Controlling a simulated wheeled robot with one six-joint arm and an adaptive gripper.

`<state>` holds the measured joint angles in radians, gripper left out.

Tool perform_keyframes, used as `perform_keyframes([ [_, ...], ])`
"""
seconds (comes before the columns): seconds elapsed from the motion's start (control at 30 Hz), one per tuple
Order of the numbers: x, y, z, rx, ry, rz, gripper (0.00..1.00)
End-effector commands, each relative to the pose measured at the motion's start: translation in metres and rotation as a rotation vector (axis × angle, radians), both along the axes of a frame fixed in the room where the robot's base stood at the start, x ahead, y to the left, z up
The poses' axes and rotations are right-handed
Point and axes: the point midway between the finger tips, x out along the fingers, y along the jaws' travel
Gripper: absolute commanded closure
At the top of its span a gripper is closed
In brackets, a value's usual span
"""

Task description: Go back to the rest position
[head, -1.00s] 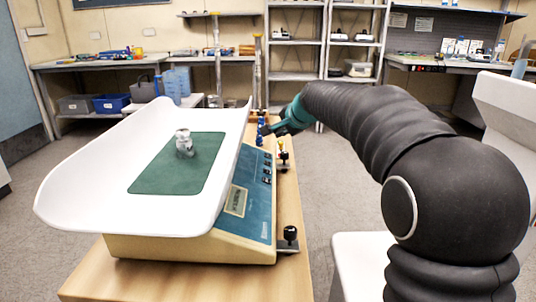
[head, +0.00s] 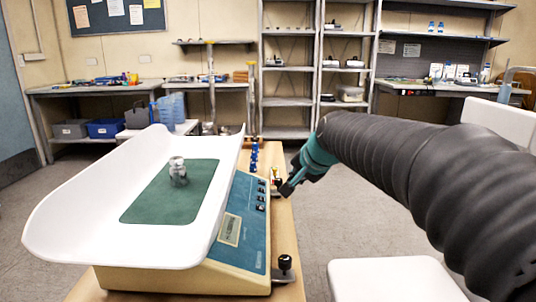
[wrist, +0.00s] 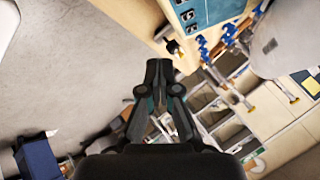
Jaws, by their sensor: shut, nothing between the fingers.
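My gripper (head: 287,190) is at the right side of the scale, near the wooden table's right edge. In the wrist view its fingers (wrist: 159,66) are together with nothing between them. The scale (head: 185,280) has a cream base, a blue control panel (head: 243,228) with dark knobs, and a white curved tray (head: 70,222). A green mat (head: 160,210) lies in the tray. A small silvery object (head: 178,170) stands on the mat. The scale's panel also shows in the wrist view (wrist: 212,10), beyond the fingertips.
Blue fittings (head: 254,156) and a red-and-yellow fitting (head: 275,178) stand behind the panel. A black knob (head: 285,262) sits at the table's front right. A white seat-like surface (head: 395,280) is at lower right. Shelves (head: 288,102) and benches line the back; grey floor lies between.

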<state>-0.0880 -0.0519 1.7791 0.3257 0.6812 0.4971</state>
Motion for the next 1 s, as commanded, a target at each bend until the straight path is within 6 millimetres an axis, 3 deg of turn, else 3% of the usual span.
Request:
perform_keyframes([
  [0.03,-0.024,-0.008,-0.002,-0.041,0.002,0.023,1.0],
  [0.27,-0.123,-0.039,-0.029,-0.235,0.035,0.143,1.0],
  [0.6,-0.258,-0.078,-0.095,-0.495,0.108,0.324,1.0],
  [0.8,-0.302,-0.09,-0.125,-0.581,0.142,0.394,1.0],
  [1.0,-0.312,-0.093,-0.133,-0.603,0.15,0.411,1.0],
])
